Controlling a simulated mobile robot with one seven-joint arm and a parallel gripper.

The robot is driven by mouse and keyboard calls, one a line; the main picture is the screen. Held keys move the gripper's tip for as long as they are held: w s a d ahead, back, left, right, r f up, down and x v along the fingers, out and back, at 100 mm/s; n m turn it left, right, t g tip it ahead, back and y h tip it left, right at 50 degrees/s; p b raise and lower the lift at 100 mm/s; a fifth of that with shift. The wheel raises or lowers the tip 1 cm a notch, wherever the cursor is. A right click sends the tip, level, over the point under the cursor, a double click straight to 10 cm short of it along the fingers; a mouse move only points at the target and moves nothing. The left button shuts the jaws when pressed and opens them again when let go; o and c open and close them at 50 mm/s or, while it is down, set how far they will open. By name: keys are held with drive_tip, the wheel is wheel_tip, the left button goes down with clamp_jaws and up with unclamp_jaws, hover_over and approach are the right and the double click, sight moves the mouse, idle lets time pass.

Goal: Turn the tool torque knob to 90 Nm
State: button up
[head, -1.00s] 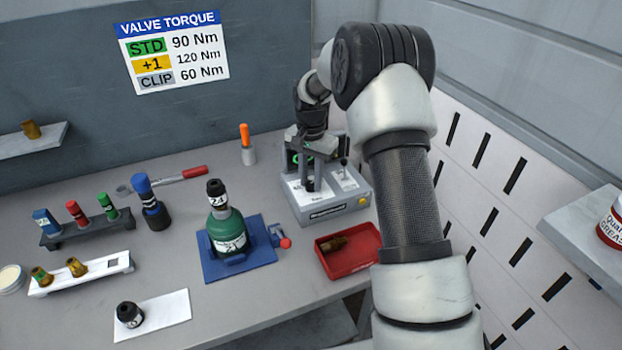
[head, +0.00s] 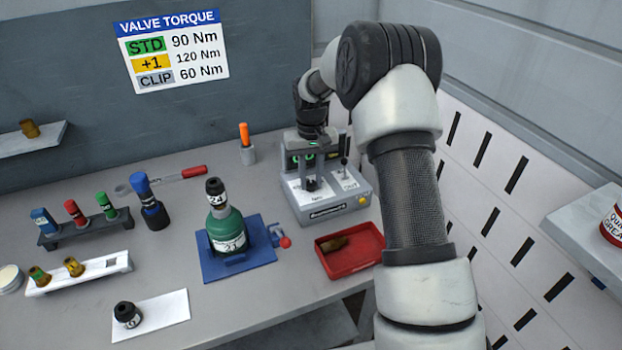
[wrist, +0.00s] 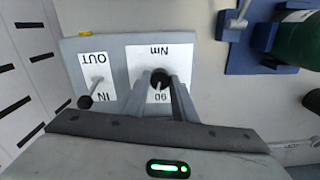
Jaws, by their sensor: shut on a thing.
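The grey torque tool box (head: 326,206) stands at the back right of the bench, with a green-lit display. Its small black torque knob (wrist: 160,77) sits on a white dial plate (wrist: 141,61) marked "Nm" and "90", upside down in the wrist view. My gripper (wrist: 161,82) comes down over the knob, its two fingers shut on it. The head view shows my gripper (head: 311,170) from behind, partly hiding the display. The "90" lies close beside the knob on my palm's side. The knob's pointer is hidden, so its exact setting cannot be told.
An IN/OUT lever (wrist: 86,101) stands beside the knob. A green bottle (head: 227,230) sits in a blue clamp (head: 222,271). A red tray (head: 368,256) is in front of the box. A wall chart (head: 172,52) reads STD 90, +1 120, CLIP 60 Nm.

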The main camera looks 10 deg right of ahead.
sight(311, 182)
drive_tip(key=shift+r+n, duration=0.1)
drive_tip(key=shift+n, duration=1.5)
drive_tip(key=o, duration=1)
drive_tip(key=shift+o, duration=0.2)
wheel_tip(311, 182, up, 17)
drive_tip(key=shift+r, duration=0.2)
